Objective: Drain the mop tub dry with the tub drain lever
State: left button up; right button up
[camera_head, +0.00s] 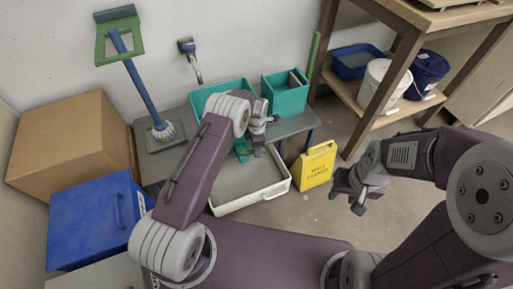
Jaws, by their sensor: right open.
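A low white-rimmed tub (277,188) stands on the floor in front of a grey bench, with a flat grey surface inside; it looks like the mop tub. My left arm covers its left side. I cannot make out a drain lever; a small teal part (243,150) shows beside my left forearm, at the tub's back edge. My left gripper (268,120) is above and behind the tub, in front of the teal bins; its jaws are too small to read. My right gripper (350,199) is open and empty, over the floor to the right of the tub.
Teal bins (285,96) stand on the grey bench (296,125). A yellow sign (316,166) stands right of the tub. A wooden shelf (402,106) holds buckets. A cardboard box (72,140) and blue bin (88,222) are left. A tap (190,60) is on the wall.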

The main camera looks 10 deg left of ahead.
pick_arm(q)
notch_tip(320, 180, up, 9)
jog(key=p, duration=0.3)
jog(key=shift+p, duration=0.4)
